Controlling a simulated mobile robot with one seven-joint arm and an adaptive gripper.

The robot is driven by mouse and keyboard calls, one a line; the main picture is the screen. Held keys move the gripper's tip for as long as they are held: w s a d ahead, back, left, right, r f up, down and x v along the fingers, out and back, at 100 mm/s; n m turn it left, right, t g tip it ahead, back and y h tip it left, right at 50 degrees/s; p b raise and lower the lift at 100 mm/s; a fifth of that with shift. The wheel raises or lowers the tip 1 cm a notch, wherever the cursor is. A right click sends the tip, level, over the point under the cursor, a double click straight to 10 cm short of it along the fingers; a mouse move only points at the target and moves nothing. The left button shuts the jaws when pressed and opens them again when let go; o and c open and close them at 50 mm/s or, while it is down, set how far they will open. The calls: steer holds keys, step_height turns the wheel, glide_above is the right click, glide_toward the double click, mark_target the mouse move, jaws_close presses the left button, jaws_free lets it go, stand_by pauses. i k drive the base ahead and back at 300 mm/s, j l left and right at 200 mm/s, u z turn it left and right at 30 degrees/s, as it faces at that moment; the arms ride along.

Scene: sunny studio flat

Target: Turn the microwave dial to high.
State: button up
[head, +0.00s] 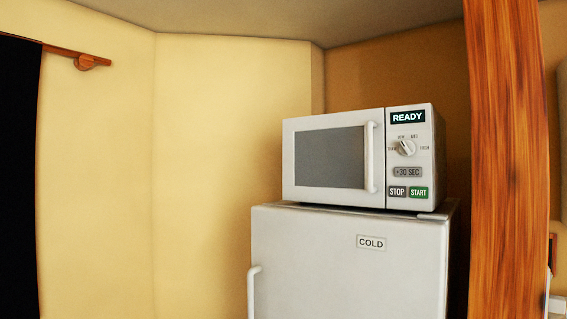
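A white microwave (380,116) stands on top of a white fridge, its door shut and facing me. Its round pale dial (406,147) is on the right-hand control panel, below a dark display reading "READY" (408,117). Small labels ring the dial on its left, top and right; the one at the right seems to read "HIGH", and one near the top "MED". I cannot tell surely which label the dial points to. My gripper is not in view.
Below the dial are a "+30 SEC" button (407,172), a "STOP" button (397,191) and a green "START" button (419,192). The fridge (320,265) bears a "COLD" label. A wooden post (507,160) stands close to the right of the microwave.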

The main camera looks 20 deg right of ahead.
mark_target(406, 148)
steer(key=z, duration=1.35)
steer(key=i+l+u, duration=0.1)
steer(key=l, duration=0.2)
steer(key=i+l+u, duration=0.15)
steer(key=l, duration=0.2)
steer(key=l+u, duration=0.1)
steer(key=l, duration=0.2)
steer(key=i, duration=0.05)
